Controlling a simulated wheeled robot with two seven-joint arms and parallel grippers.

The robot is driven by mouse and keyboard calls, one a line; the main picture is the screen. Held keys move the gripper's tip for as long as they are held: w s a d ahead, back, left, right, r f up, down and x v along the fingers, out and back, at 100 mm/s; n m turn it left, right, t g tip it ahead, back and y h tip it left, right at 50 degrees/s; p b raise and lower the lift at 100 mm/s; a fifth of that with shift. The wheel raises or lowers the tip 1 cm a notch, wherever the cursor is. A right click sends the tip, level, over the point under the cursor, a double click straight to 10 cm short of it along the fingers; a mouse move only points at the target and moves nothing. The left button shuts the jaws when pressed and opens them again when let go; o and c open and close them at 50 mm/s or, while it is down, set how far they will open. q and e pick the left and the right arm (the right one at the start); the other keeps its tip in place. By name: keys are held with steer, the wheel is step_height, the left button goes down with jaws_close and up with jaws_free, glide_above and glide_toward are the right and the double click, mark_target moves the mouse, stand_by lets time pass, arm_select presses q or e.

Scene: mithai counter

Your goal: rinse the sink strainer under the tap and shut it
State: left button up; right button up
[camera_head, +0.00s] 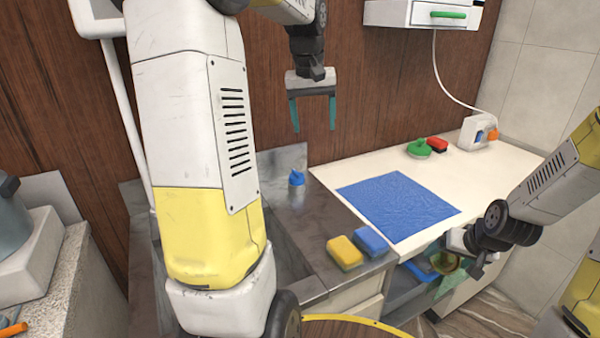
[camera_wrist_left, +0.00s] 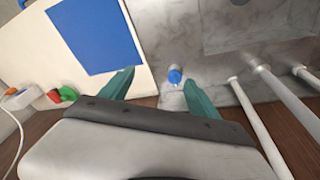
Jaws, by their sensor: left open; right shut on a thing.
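My left gripper (camera_head: 313,112) is open and empty, its two teal fingers pointing down above the back of the counter. A small blue-topped knob (camera_head: 296,179), perhaps the tap's handle, stands on the grey sink surround below it. In the left wrist view the knob (camera_wrist_left: 174,76) shows between the open fingers (camera_wrist_left: 160,95), apart from them. The sink basin (camera_wrist_left: 245,25) shows in part there; my left arm hides much of it in the head view. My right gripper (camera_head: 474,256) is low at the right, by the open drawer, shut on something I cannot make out. I cannot identify the strainer.
A yellow sponge (camera_head: 344,252) and a blue sponge (camera_head: 371,241) lie on the counter's front edge. A blue mat (camera_head: 398,206) covers the white top; a green object (camera_head: 419,148) and red object (camera_head: 437,144) lie behind. An open drawer (camera_head: 405,292) holds coloured items.

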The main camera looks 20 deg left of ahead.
arm_select(q)
steer(key=w+a+f+n+g, duration=0.1)
steer(key=w+a+f+n, duration=0.1)
steer(key=w+a+f, duration=0.4)
steer(key=n+g, duration=0.1)
steer(key=n, duration=0.1)
glide_toward(296, 172)
steer(key=f, duration=1)
steer(key=shift+w+d, duration=0.1)
steer(key=shift+w, duration=0.15)
steer(key=shift+c, duration=0.4)
steer(key=c, duration=1.3)
steer(key=shift+m+h, duration=0.3)
steer(key=shift+m, duration=1.6)
steer(key=o, duration=1.4)
